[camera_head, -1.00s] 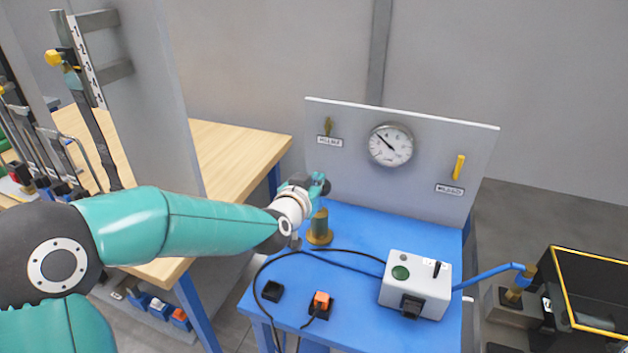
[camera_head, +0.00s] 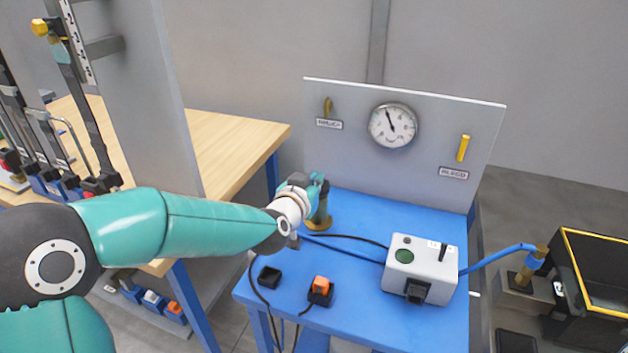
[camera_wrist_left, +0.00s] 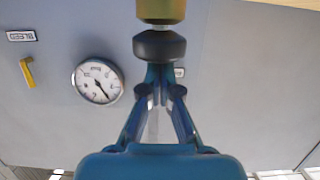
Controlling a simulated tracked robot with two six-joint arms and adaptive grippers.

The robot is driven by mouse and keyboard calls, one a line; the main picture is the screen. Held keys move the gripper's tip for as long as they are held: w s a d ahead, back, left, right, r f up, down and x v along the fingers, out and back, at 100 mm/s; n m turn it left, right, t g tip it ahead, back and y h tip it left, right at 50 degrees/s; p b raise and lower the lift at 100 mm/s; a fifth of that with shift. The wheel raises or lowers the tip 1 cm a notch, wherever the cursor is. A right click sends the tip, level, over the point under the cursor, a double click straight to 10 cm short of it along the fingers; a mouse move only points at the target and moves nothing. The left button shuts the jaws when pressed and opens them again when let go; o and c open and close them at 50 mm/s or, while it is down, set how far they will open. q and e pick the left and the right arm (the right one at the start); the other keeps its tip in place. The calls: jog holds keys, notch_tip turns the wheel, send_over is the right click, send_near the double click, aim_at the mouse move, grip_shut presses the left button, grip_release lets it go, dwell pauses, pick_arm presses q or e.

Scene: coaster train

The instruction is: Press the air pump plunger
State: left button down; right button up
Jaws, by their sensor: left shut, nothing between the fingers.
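The air pump is a brass cylinder (camera_head: 319,219) standing on the blue table. Its dark round plunger knob (camera_wrist_left: 160,46) shows in the left wrist view, close to the brass barrel (camera_wrist_left: 160,11) with only a short gap of rod between. That view looks upside down. My left gripper (camera_head: 318,184) is above the pump and hides most of the knob in the head view. It is shut and empty, and its fingertips (camera_wrist_left: 159,74) meet the knob's top face, apparently touching. My right gripper is not in view.
A panel behind the pump carries a round pressure gauge (camera_head: 393,126), its needle pointing nearly straight up, and a yellow bleed handle (camera_head: 463,148). A white control box (camera_head: 420,265) and an orange switch (camera_head: 321,284) are on the blue table (camera_head: 350,310). A cable runs near the pump.

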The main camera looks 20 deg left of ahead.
pick_arm(q)
notch_tip(320, 180, up, 4)
jog(key=p, duration=0.3)
jog(key=shift+d, duration=0.1)
jog(key=b+v, duration=0.1)
jog(key=v, duration=0.9)
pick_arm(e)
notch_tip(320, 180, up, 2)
pick_arm(q)
jog(key=shift+f, duration=0.1)
dwell(0.7)
